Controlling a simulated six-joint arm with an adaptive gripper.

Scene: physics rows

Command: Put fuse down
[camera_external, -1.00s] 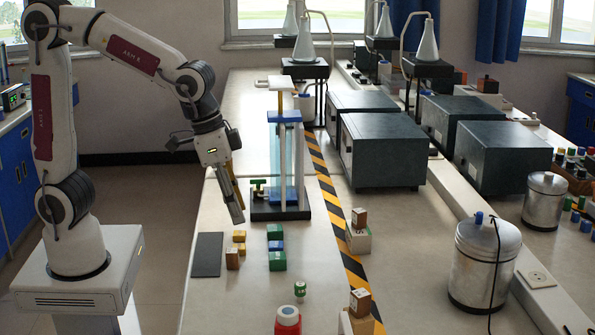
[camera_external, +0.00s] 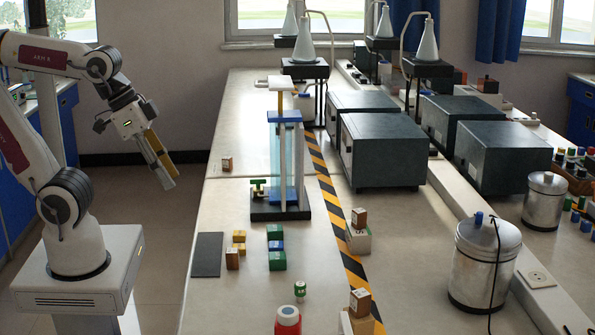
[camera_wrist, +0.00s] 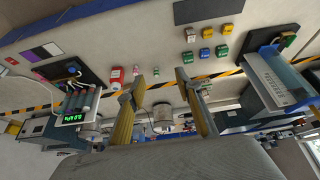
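My gripper (camera_external: 166,172) hangs in the air left of the bench, tilted down to the right. In the wrist view its two fingers (camera_wrist: 160,88) stand apart with nothing between them. No object is clearly recognisable as the fuse. A small wooden block (camera_external: 226,164) sits alone on the far left part of the bench. Two more wooden blocks rest on pale supports, one farther back (camera_external: 359,218) and one in front (camera_external: 360,302).
Green blocks (camera_external: 277,261) with a blue one lie mid-bench. A tall apparatus on a black base (camera_external: 281,213) stands behind them. A red-bodied bottle (camera_external: 288,322) is at the front edge. Grey boxes (camera_external: 384,151) and a metal canister (camera_external: 486,262) stand right of the striped tape.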

